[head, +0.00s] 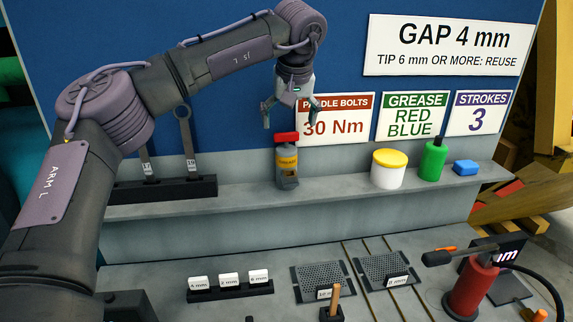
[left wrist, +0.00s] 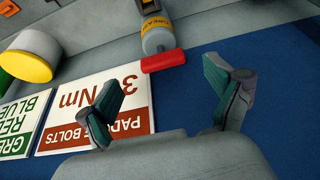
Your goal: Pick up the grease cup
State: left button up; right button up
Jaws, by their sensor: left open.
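My left gripper (head: 290,117) hangs just above the red top, pointing down, open and empty. In the left wrist view, the fingers of my left gripper (left wrist: 162,78) are spread apart, with the red top beyond the gap between them. My right gripper is not seen.
The shelf (head: 235,193) also holds a yellow-lidded white tub (head: 388,172), a green bottle (head: 432,160) and a blue block (head: 466,167). Two tools (head: 189,145) stand in a rack at left. Signs hang behind. A red cylinder (head: 474,286) stands on the lower bench at right.

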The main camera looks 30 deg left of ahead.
aim_at(286, 134)
pick_arm(q)
jog(key=shift+w+a+f, duration=0.15)
jog(key=shift+w+f, duration=0.05)
jog(key=shift+f, duration=0.15)
jog(key=shift+p+x, duration=1.15)
jog(key=shift+p, duration=0.1)
jog(key=shift+s+p+x, duration=0.2)
jog(key=shift+p+x, duration=0.15)
jog(key=shift+x, duration=0.8)
jog(key=shift+w+a+f, duration=0.15)
jog(key=shift+a+f, duration=0.1)
jog(key=shift+f, duration=0.1)
jog(key=shift+d+r, duration=0.1)
jog(key=shift+d, duration=0.05)
jog(key=c, duration=0.5)
grip_shut()
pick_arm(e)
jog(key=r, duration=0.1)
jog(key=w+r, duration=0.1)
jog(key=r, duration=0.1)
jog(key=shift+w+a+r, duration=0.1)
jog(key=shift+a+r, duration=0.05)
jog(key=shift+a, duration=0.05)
